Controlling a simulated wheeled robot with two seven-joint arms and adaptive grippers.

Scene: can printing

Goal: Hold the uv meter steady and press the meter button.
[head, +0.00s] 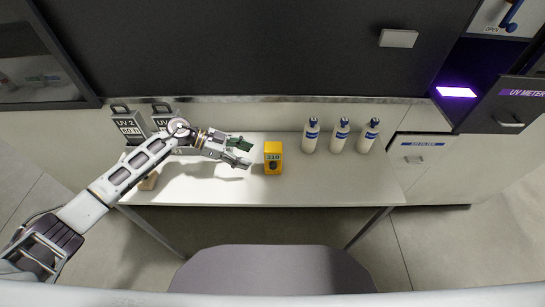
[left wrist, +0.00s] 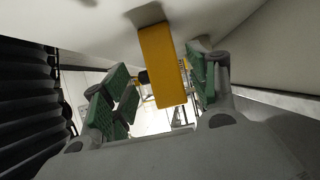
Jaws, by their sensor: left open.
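The yellow UV meter (head: 273,162) stands upright on the white table, with a display reading 310 and a dark round button or knob on its front. My left gripper (head: 240,152) is open to the left of the meter, its green-padded fingers pointing at it with a small gap. In the left wrist view the meter (left wrist: 162,65) shows between and beyond the open fingers of the left gripper (left wrist: 158,90); I cannot tell whether they touch it. The right gripper is not in view.
Three white bottles (head: 340,135) with blue labels stand right of the meter. Grey weights (head: 130,125) marked UV 2 stand at the table's back left. A small tan block (head: 149,181) is partly behind my arm. An open drawer labelled UV METER (head: 508,105) is at right. The table front is clear.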

